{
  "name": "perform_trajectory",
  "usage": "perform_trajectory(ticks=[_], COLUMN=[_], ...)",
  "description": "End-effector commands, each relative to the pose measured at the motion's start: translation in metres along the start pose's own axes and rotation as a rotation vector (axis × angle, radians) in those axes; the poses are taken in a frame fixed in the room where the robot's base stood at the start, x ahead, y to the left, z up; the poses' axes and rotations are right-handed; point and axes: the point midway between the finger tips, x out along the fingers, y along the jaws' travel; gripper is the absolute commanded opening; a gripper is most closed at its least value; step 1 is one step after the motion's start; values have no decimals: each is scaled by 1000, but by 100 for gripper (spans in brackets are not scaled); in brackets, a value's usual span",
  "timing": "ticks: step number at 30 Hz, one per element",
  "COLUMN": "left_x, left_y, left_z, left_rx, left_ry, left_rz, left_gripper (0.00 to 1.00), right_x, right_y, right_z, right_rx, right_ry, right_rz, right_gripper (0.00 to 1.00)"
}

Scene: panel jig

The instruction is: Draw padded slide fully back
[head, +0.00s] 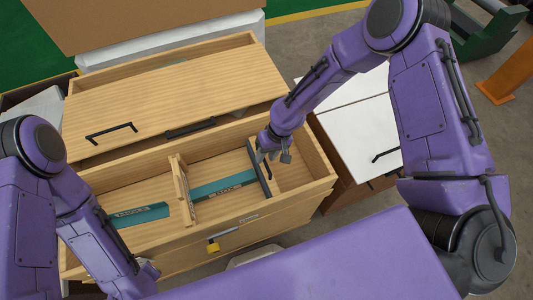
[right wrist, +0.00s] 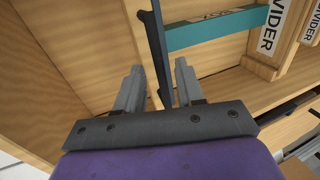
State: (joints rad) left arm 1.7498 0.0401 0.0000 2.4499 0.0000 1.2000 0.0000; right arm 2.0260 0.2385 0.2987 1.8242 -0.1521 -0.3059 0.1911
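The padded slide appears to be the dark upright plate (head: 259,168) standing across the open wooden drawer, at the right end of a teal strip (head: 223,185). My right gripper (head: 270,157) is down in the drawer at the plate's far part. In the right wrist view the gripper's two fingers (right wrist: 160,67) are apart, with the dark plate (right wrist: 156,45) between them; a gap shows on both sides. A wooden divider (head: 182,190) stands left of the plate. My left arm is at the lower left; its gripper is out of sight.
A white-topped cabinet (head: 362,130) stands to the right. The drawer's right compartment is empty.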

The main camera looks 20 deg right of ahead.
Motion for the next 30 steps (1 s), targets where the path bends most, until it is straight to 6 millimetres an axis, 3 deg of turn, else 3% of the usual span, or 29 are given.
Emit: perform_trajectory(ticks=[7, 10, 11, 30], left_x=[0, 0, 0, 0], left_y=[0, 0, 0, 0], left_z=[0, 0, 0, 0], left_rx=[0, 0, 0, 0], left_ry=[0, 0, 0, 0], left_rz=[0, 0, 0, 0], left_gripper=[43, 43, 43, 43], right_x=[1, 1, 1, 0], right_y=[0, 1, 1, 1], right_z=[0, 0, 0, 0], right_rx=[1, 1, 1, 2], right_ry=[1, 1, 1, 0], right_rz=[0, 0, 0, 0], right_gripper=[34, 2, 0, 0])
